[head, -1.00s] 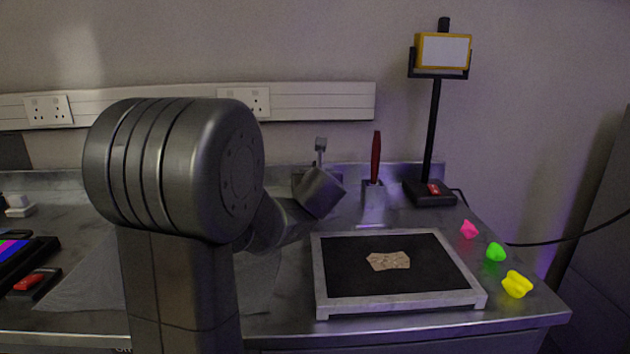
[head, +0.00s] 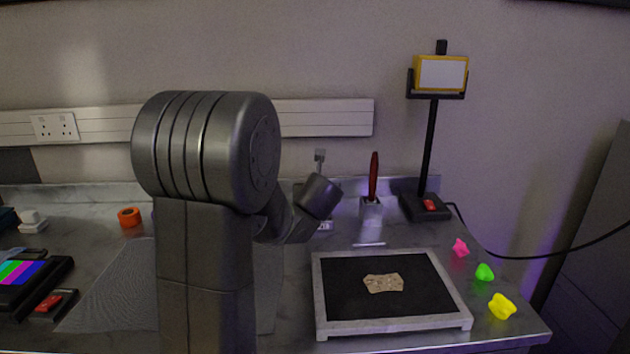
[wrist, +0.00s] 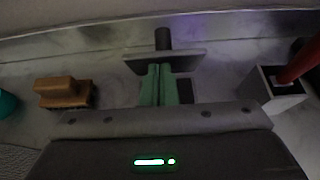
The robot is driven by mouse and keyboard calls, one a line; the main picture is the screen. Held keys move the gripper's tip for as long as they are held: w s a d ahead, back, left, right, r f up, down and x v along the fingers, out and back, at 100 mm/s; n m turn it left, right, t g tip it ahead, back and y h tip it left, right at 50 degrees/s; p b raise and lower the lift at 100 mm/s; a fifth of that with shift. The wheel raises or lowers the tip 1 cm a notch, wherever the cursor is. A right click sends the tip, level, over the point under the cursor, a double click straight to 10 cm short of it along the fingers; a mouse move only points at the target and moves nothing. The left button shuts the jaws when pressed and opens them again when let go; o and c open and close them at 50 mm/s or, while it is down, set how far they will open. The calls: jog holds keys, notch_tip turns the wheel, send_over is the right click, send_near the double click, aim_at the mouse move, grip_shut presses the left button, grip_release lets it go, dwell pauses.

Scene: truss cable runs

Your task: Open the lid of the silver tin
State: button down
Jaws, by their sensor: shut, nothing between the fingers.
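My gripper (wrist: 160,88) shows in the wrist view with its two green fingers together and nothing between them. Just beyond the fingertips is a grey metal plate (wrist: 188,57) with a dark round knob (wrist: 162,38) at its far side. This looks like the silver tin's lid. A dark patch shows below it, right of the fingers; the fingers and gripper body hide most of what lies under the plate. I cannot tell whether the fingers touch it. In the head view my arm hides the fingers, and only a small grey upright piece (head: 319,157) shows behind my wrist.
A silver holder (head: 371,210) with a red-handled tool (head: 374,175) stands right of my gripper. A brown wooden brush (wrist: 65,92) lies to its left. A framed black tray (head: 320,300), a lamp stand (head: 429,150) and an orange roll (head: 129,217) are also on the bench.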

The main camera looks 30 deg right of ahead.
jog(key=shift+w+d+r+g+y+p, duration=0.1)
jog(key=shift+w+r+g+y+p, duration=0.2)
jog(key=shift+p, duration=1.3)
jog(key=shift+w+d+r+g+p, duration=0.1)
jog(key=shift+r+g+p, duration=0.3)
jog(key=shift+p, duration=1.15)
jog(key=p, duration=0.3)
jog(key=shift+w+d+g+y+p, duration=0.2)
jog(key=shift+w+g+y+p, duration=0.1)
jog(key=shift+g, duration=0.1)
jog(key=shift+w+r+p, duration=0.1)
jog(key=shift+p, duration=0.25)
jog(key=shift+w+d+p, duration=0.25)
jog(key=shift+w+p, duration=0.15)
jog(key=shift+p, duration=0.65)
jog(key=shift+w+d+r, duration=0.15)
jog(key=shift+w, duration=0.15)
jog(key=shift+w+d+p, duration=0.2)
jog(key=shift+w+p, duration=0.1)
jog(key=shift+p, duration=0.15)
